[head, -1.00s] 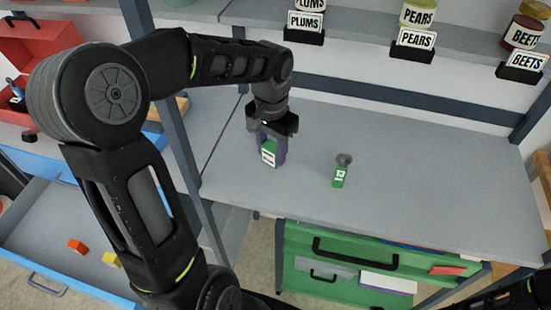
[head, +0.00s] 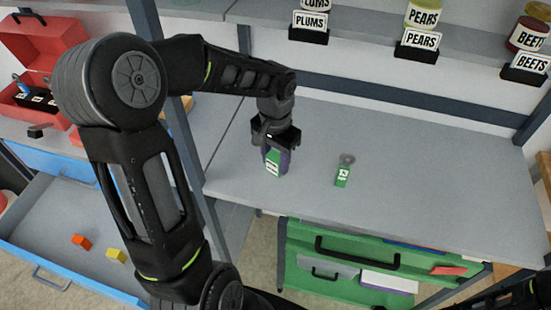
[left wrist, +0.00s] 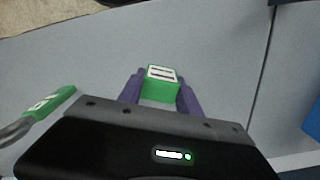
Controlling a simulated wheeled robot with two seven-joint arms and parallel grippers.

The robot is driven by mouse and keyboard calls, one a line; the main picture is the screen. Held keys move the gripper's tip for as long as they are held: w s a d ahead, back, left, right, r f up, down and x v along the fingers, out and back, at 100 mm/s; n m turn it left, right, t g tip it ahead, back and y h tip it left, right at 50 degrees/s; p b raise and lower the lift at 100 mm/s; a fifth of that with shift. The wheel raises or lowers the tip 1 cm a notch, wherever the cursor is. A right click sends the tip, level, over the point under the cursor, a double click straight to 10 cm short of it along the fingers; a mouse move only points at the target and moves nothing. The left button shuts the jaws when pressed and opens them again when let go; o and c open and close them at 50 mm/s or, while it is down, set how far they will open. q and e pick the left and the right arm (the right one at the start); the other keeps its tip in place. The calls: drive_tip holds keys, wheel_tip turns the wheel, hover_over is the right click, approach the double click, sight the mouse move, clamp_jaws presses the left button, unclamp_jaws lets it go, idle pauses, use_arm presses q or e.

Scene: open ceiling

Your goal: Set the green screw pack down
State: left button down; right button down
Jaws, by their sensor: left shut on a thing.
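The green screw pack (head: 272,168) is a small green box with a white label. My left gripper (head: 276,158), with purple fingers, is shut on it over the left part of the grey shelf board (head: 420,190). In the left wrist view the pack (left wrist: 160,88) sits between the two fingers with its label showing. The pack is low over the board. I cannot tell whether its underside touches it. My right gripper is not in view.
A green tool marked 13 with a grey round end (head: 343,172) lies to the right of the pack. Labelled jars stand on the shelf above. A green drawer unit (head: 330,235) is below. The board's right half is clear.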

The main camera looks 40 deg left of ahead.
sight(276, 156)
use_arm(q)
drive_tip(key=shift+f, duration=0.2)
drive_tip(key=c, duration=0.8)
unclamp_jaws()
drive_tip(key=shift+r, duration=0.1)
drive_tip(key=shift+c, duration=0.2)
drive_tip(key=shift+r, duration=0.1)
wheel_tip(276, 156, up, 12)
drive_tip(key=shift+b, duration=0.3)
